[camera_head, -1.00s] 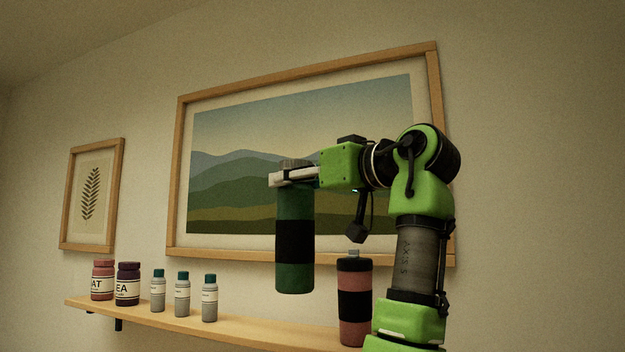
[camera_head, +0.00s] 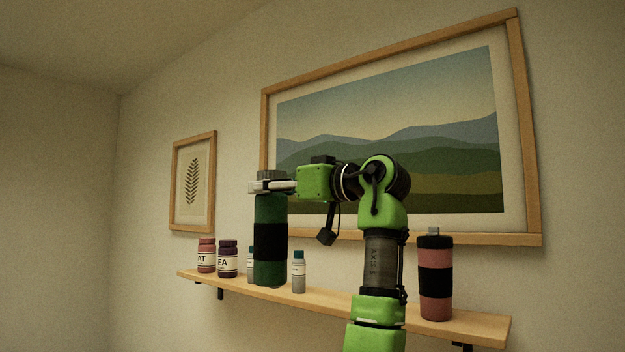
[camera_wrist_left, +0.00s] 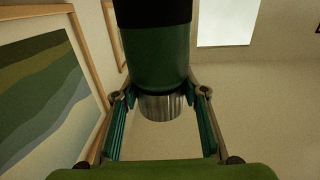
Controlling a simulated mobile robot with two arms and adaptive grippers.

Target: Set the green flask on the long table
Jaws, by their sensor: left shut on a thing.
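The green flask (camera_head: 270,212) has a black band around its middle and hangs upright in the head view. My left gripper (camera_head: 270,187) is shut around its neck, just under the grey cap. In the head view the flask is in front of the wall shelf and hides part of the small bottles there. In the left wrist view the flask (camera_wrist_left: 158,58) and its metal-looking cap (camera_wrist_left: 160,106) sit between the two fingers (camera_wrist_left: 160,115). The long table is not in view. My right gripper is not in view.
The wooden wall shelf (camera_head: 330,303) bears a pink flask with a black band (camera_head: 435,305), a red jar (camera_head: 206,257), a purple jar (camera_head: 228,262) and small grey bottles (camera_head: 299,278). Framed pictures (camera_head: 390,125) hang above. The wall at left is bare.

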